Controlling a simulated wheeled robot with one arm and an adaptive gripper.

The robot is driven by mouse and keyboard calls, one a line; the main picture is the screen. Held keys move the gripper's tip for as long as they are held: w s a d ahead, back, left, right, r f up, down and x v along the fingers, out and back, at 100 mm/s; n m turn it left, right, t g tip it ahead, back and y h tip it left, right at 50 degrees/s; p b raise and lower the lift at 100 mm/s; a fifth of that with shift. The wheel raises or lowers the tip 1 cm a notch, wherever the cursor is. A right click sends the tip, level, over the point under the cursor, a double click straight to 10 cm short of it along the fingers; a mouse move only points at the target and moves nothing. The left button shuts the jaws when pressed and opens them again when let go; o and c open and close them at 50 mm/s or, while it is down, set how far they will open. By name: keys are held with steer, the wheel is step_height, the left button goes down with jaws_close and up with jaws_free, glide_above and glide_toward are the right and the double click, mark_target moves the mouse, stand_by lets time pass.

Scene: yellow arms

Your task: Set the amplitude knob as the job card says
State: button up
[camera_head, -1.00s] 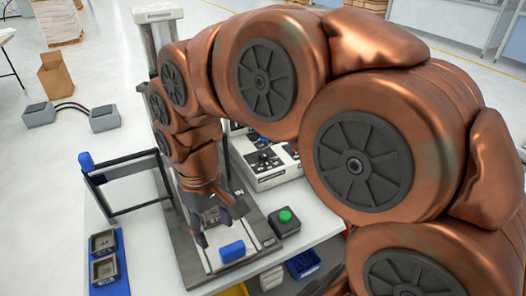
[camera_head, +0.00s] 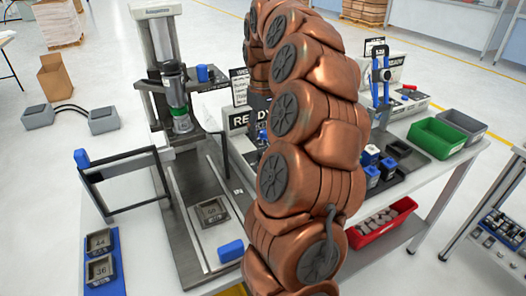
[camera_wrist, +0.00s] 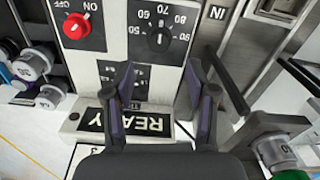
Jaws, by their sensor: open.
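The black amplitude knob (camera_wrist: 158,38) shows in the wrist view on a pale panel, upside down, inside a printed scale with 50, 60, 70, 80 and 90. Where its pointer stands is too small to tell. My gripper (camera_wrist: 160,70) is open and empty, its two dark fingers apart in front of the panel, just short of the knob in the picture. In the head view my arm hides the gripper and the knob. A card with print (camera_head: 240,87) stands behind the panel in the head view; its text is not readable.
A red ON/OFF switch (camera_wrist: 76,25) and a READY display (camera_wrist: 145,123) are on the same panel. The press (camera_head: 177,95) stands left of my arm.

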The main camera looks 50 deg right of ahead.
mark_target(263, 153)
steer(key=shift+f+p, duration=0.7)
steer(key=shift+f, duration=3.2)
jaws_close()
